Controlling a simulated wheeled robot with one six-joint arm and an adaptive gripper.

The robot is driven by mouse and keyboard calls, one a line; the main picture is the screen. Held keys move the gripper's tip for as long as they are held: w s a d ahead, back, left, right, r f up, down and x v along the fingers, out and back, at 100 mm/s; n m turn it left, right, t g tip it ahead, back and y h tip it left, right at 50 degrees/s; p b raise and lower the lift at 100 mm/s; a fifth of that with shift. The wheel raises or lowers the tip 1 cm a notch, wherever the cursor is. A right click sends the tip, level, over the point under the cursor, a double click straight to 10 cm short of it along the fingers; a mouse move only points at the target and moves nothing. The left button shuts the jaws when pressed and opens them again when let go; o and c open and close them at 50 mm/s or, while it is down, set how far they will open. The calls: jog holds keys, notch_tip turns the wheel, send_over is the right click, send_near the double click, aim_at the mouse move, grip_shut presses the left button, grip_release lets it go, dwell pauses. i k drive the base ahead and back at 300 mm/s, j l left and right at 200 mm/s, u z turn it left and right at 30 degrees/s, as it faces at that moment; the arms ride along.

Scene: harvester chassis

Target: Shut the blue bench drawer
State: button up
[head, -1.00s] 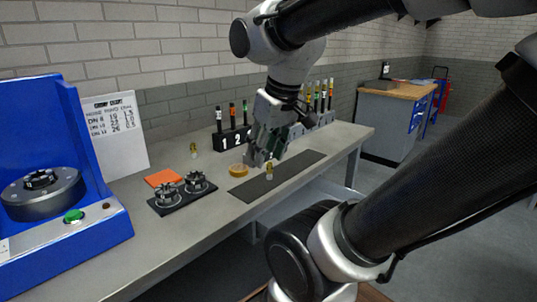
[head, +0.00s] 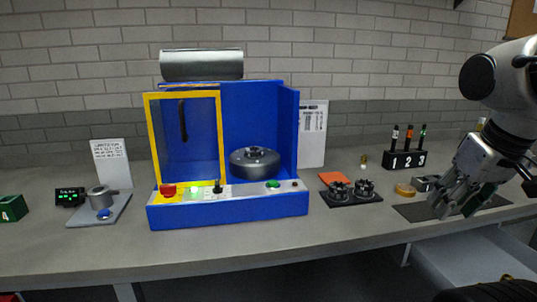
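My gripper (head: 458,208) is at the right of the head view, low over the dark mat on the bench. Its grey fingers are seen from the side, so I cannot tell whether they are open or shut, or whether anything is between them. No blue drawer front shows in this view. A pale grey, box-like part (head: 470,262) juts out below the bench's front edge at the right, below my gripper. It may be an open drawer, but its front is out of view or hidden.
The grey bench (head: 250,245) runs across the view. A gauge stand (head: 103,200) is at the left.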

aim_at(482, 254)
jog(key=k+j+z, duration=0.1)
jog(key=z, duration=1.6)
jog(key=i+j+u, duration=0.1)
jog(key=i+j, duration=0.3)
jog(key=j, duration=0.05)
